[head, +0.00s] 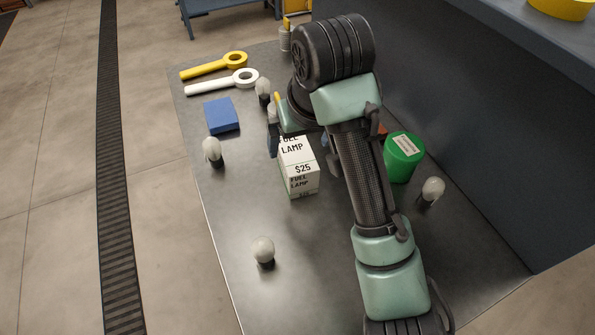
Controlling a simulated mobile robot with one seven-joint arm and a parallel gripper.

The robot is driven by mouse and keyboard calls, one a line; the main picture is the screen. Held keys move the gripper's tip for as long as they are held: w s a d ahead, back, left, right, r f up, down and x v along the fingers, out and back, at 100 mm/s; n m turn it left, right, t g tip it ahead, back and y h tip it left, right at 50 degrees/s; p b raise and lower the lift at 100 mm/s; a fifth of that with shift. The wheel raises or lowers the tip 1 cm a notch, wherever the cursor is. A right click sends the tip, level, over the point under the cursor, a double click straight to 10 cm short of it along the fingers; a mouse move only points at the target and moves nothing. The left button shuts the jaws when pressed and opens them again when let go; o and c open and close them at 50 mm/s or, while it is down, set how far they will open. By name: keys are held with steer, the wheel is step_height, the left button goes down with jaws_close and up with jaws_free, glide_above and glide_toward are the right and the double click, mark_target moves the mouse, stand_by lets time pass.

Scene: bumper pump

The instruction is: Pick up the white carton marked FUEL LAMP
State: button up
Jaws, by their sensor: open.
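The white carton marked FUEL LAMP (303,180) stands upright on the grey metal table, with a $25 mark on it. My gripper (274,137) is open at the carton's far left side, pointing down. Only part of it shows, because my arm hides the rest. I cannot tell whether a finger touches the carton. The carton's far right edge is close to my forearm in the picture.
A blue box (221,116), white wrench-like tool (222,83) and yellow one (214,66) lie at the far left. A green can (403,157) stands right of my arm. Several bulbs, including one at front (263,250), stand around. The table's (240,205) front left is mostly clear.

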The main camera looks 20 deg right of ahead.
mark_target(298, 155)
steer(key=x, duration=0.3)
steer(key=shift+f, duration=0.1)
steer(key=shift+b+x, duration=0.35)
steer(key=shift+x, duration=2.45)
steer(key=shift+d, duration=0.1)
steer(key=shift+c, duration=0.2)
jaws_close()
